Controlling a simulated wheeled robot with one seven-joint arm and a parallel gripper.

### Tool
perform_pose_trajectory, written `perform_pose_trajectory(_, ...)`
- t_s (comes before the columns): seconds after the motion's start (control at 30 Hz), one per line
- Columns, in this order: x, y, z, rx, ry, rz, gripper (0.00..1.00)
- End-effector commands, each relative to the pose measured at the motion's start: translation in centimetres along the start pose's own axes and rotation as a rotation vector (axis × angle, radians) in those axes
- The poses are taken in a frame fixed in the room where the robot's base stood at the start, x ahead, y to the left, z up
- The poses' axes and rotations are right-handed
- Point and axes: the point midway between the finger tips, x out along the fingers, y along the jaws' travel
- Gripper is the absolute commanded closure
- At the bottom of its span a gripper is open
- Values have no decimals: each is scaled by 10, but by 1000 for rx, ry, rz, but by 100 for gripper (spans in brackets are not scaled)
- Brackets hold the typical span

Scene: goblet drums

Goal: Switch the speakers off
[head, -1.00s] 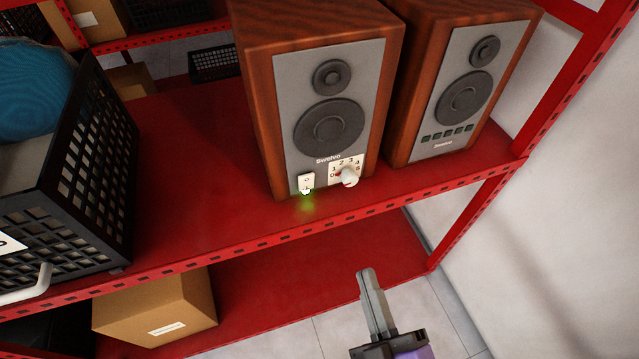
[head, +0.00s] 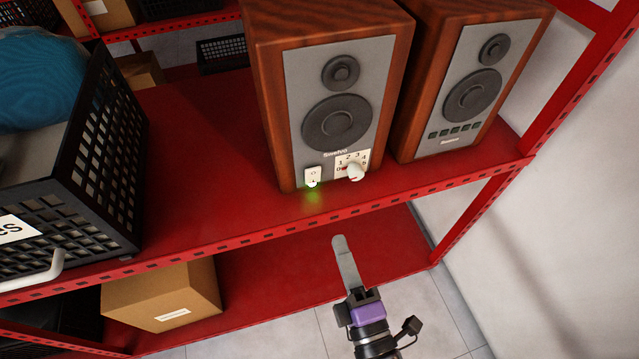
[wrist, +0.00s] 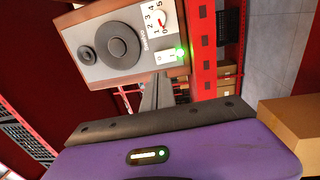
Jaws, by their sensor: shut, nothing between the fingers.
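Two wooden speakers with grey fronts stand on a red shelf. The left speaker (head: 342,95) has a white power switch (head: 313,176) with a green light glowing below it, and a white knob (head: 357,172) on a numbered dial. The right speaker (head: 468,85) has a row of small dark buttons. My gripper (head: 340,240) is shut and empty, in front of and below the shelf's front edge, under the switch. In the wrist view the left speaker (wrist: 108,45) lies sideways, with the switch (wrist: 141,56) and green light just beyond my fingertips (wrist: 158,78).
A black crate (head: 105,150) with a blue item stands at the left of the red shelf (head: 215,185). A cardboard box (head: 165,292) sits on the lower shelf. A red upright post (head: 560,105) stands at the right. The air before the speakers is clear.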

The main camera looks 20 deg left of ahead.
Motion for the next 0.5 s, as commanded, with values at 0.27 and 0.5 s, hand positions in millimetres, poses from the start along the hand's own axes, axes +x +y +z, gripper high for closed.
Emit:
perform_pose_trajectory(0.27,39,4,0,0,0,3,100)
perform_pose_trajectory(0.5,87,4,0,1,1,2,100)
